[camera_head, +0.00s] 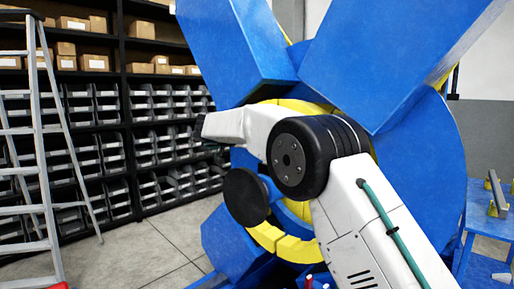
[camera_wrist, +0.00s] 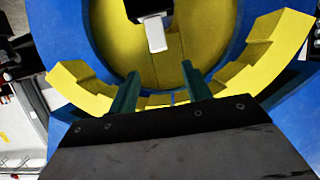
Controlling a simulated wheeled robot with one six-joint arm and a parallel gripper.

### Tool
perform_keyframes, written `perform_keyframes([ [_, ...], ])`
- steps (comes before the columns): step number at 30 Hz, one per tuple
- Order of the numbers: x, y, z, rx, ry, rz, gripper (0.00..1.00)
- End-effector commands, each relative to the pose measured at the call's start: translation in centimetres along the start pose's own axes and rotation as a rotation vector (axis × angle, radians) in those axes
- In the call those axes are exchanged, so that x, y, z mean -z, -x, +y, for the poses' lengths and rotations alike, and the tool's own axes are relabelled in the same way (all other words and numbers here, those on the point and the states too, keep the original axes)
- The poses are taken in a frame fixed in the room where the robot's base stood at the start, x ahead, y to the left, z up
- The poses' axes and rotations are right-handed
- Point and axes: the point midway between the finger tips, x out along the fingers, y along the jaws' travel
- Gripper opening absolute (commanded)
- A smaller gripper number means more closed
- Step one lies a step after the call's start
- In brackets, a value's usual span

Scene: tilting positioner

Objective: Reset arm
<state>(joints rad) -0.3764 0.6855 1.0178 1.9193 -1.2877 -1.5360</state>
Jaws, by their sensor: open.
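My gripper (camera_wrist: 160,70) shows in the wrist view with its two dark green fingers apart and nothing between them. Its fingers point toward the yellow round centre (camera_wrist: 108,35) of the blue tilting positioner (camera_wrist: 62,40). I cannot tell whether they touch it. In the head view my white arm (camera_head: 350,215) reaches up across the front of the blue positioner (camera_head: 225,50) and bends left at a black joint. The yellow ring (camera_head: 267,236) of the positioner is partly hidden behind the arm.
A stepladder (camera_head: 40,140) stands at the left, before black shelving (camera_head: 122,75) with cardboard boxes and grey bins. A blue table (camera_head: 480,215) with a metal bar (camera_head: 497,193) stands at the right. The tiled floor (camera_head: 140,255) between ladder and positioner is clear.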

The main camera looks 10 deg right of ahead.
Motion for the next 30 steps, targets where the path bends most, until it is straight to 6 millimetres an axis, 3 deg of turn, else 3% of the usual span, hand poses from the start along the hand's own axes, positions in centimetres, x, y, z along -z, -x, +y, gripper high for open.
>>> perform_keyframes([
  [7, 0.0, 0.0, -0.3, 0.017, -0.041, -0.001, 0.49],
  [10, 0.3, 0.1, -2.8, 0.140, -0.125, 0.024, 0.49],
  [13, -1.3, 0.1, -6.4, 0.342, -0.154, 0.058, 0.49],
  [16, -1.8, 2.4, -8.8, 0.596, -0.155, 0.056, 0.49],
  [19, -2.4, 5.4, -9.1, 0.831, -0.114, -0.007, 0.49],
  [23, -4.6, 9.9, -6.0, 1.073, 0.004, -0.173, 0.49],
  [26, -7.3, 13.0, -0.8, 1.182, 0.134, -0.348, 0.49],
  [30, -11.6, 15.9, 8.6, 1.206, 0.320, -0.592, 0.49],
])
